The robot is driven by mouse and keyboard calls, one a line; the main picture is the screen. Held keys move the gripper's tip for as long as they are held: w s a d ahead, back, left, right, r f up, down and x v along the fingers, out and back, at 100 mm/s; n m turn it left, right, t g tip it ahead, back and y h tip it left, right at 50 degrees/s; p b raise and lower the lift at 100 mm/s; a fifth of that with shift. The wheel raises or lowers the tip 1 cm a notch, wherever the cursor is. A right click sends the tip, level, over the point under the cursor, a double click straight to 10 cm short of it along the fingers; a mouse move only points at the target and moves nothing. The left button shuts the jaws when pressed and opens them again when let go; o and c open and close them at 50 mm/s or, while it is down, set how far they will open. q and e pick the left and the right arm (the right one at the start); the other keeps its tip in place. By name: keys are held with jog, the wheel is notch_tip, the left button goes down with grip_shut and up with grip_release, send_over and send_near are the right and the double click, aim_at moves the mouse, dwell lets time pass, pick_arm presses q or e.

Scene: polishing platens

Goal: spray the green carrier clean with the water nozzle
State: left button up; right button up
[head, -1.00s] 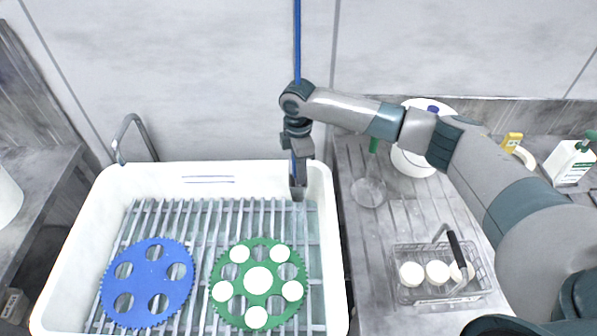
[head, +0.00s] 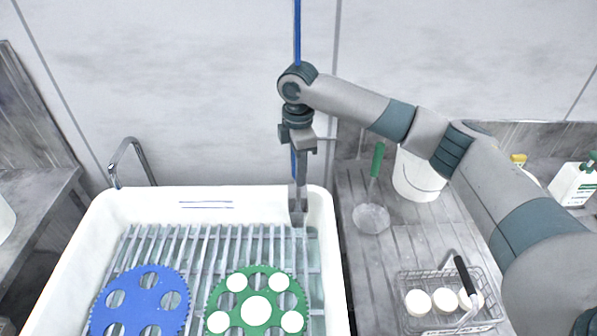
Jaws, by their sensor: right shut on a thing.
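The green carrier (head: 257,285) lies flat on the slatted rack in the white sink. White discs sit in several of its holes, and its lower edge is cut off by the frame. My right gripper (head: 299,142) is above the back right of the sink, shut on the grey water nozzle (head: 299,200), which hangs pointing down. The blue hose (head: 297,35) runs up from there. The nozzle is behind and to the right of the carrier, apart from it. No water spray is visible. My left gripper is out of view.
The blue carrier (head: 143,304) lies left of the green one on the rack (head: 203,262). The sink (head: 327,245) has a tap (head: 128,150) at back left. On the right counter are a green-handled tool (head: 376,165), a white bucket (head: 415,182), a wire basket (head: 487,300) with white discs and bottles.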

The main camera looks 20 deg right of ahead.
dwell(0.3)
pick_arm(q)
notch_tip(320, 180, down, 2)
jog(key=shift+b, duration=1.05)
pick_arm(e)
jog(key=s+d+m, duration=0.1)
jog(key=s+m, duration=1.6)
jog(key=s, duration=0.3)
jog(key=shift+s+m, duration=0.3)
jog(key=shift+m, duration=0.1)
jog(key=shift+r, duration=0.1)
